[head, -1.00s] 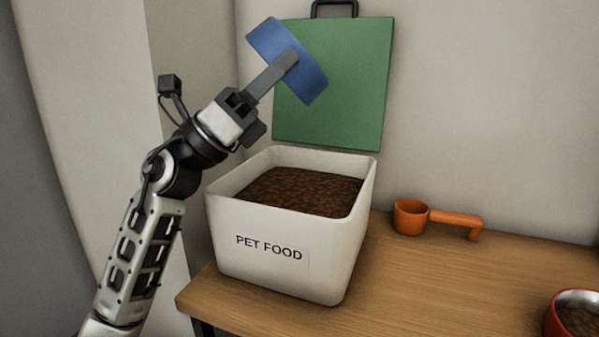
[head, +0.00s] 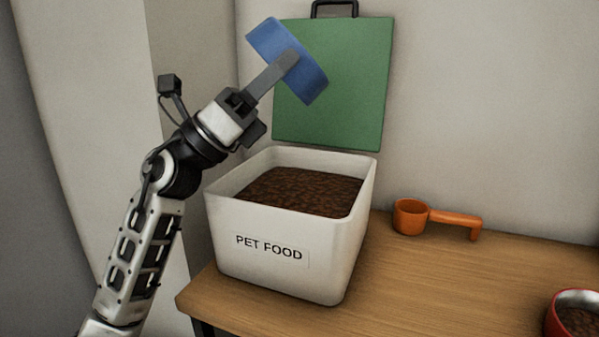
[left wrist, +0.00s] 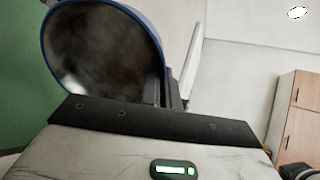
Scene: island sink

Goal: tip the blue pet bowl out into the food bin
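The blue pet bowl (head: 312,82) is held in the air above the back of the food bin, tilted steeply onto its side. My left gripper (head: 288,60) is shut on its rim or wall. In the left wrist view the bowl (left wrist: 105,45) shows a metallic inside with dull brown shading and no clear heap of food. The white food bin (head: 270,245), marked PET FOOD, stands on the counter, filled with brown kibble (head: 300,190). Its green lid (head: 345,100) stands upright behind it. No falling kibble shows. My right gripper is in no view.
An orange scoop (head: 410,217) lies on the wooden counter (head: 440,285) right of the bin. A red bowl with kibble (head: 553,318) is cut off at the lower right corner. The counter between them is clear. A wall stands close behind.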

